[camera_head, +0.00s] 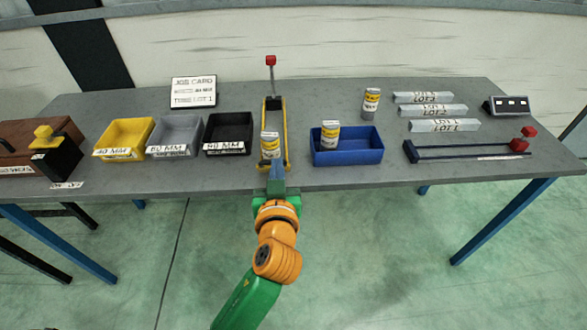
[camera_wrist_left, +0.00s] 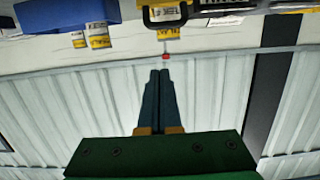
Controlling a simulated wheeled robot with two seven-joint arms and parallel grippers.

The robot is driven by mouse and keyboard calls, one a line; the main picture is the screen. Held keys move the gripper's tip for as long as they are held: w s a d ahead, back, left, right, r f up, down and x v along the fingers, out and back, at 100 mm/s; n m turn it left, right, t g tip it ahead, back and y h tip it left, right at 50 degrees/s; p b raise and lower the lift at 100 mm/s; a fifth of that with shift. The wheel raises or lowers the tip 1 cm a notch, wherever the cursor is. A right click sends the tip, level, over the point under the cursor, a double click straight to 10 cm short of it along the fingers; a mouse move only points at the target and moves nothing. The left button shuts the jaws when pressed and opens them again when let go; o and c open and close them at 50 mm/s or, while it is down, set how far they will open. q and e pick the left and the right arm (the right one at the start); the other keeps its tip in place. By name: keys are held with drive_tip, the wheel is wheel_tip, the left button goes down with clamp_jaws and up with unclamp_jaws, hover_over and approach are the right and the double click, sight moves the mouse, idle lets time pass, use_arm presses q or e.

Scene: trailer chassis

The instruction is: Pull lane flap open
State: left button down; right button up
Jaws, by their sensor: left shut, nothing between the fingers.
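The lane (camera_head: 284,120) is a narrow yellow-edged channel standing at the middle of the table. A can with a yellow and white label (camera_head: 270,146) shows at its near end. In the left wrist view, a black loop handle (camera_wrist_left: 165,17) is at the lane's near end, with a can (camera_wrist_left: 168,33) behind it; I take this end to be the flap, but its edges are unclear. My left gripper (camera_head: 277,170) is in front of the lane's near end, at the table's front edge. Its blue fingers (camera_wrist_left: 160,73) are together and empty, apart from the handle in the wrist view. My right gripper is not in view.
Left of the lane are yellow (camera_head: 124,139), grey (camera_head: 174,137) and black (camera_head: 229,134) bins. A blue bin (camera_head: 346,151) with a can stands right. A red-knobbed lever (camera_head: 271,62) rises behind the lane. Clear tabletop separates the blue bin from the dark rail tool (camera_head: 465,150).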

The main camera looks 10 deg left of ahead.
use_arm(q)
drive_tip(key=x, duration=0.3)
drive_tip(key=a+p+x, duration=0.1)
drive_tip(key=x, duration=0.5)
drive_tip(key=shift+a+f, duration=0.2)
drive_tip(key=shift+a, duration=0.15)
drive_tip(key=shift+s+d+f+p, duration=0.15)
drive_tip(key=shift+s+f+p, duration=0.15)
drive_tip(key=shift+f, duration=0.25)
drive_tip(key=shift+s+d+f+p, duration=0.2)
drive_tip(key=shift+f+p, duration=0.15)
drive_tip(key=shift+f, duration=0.2)
drive_tip(key=shift+s+f, duration=0.4)
drive_tip(key=shift+s, duration=0.05)
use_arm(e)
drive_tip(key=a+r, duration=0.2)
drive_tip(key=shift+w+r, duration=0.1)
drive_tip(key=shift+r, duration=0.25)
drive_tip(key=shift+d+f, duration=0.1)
